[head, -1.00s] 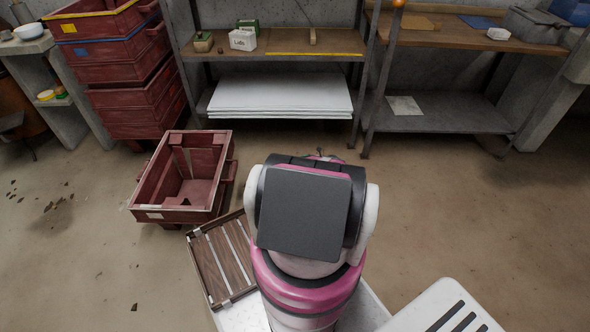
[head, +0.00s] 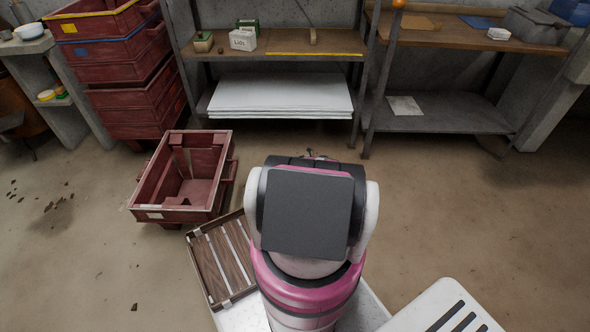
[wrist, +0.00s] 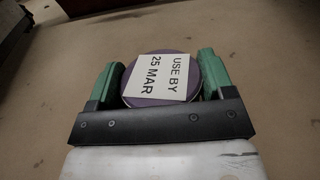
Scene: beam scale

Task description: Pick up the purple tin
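The purple tin (wrist: 133,98) shows in the wrist view. It is round and seen from above, with a white label reading "USE BY 25 MAR" across its top. My gripper (wrist: 160,79) has one green finger on each side of the tin, both very close to its rim. I cannot tell whether the fingers press on it or leave thin gaps. The tin's sides and base are hidden. A plain brown surface lies around it. In the head view my own arm hides the gripper, and I cannot see the tin.
A red crate (head: 148,214) stands on the floor left of my arm, near a slatted wooden crate (head: 215,262). Red crates (head: 125,75) are stacked behind. A shelf with a white box (head: 243,40) stands at the back, with another shelf (head: 440,112) to its right. Right floor is clear.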

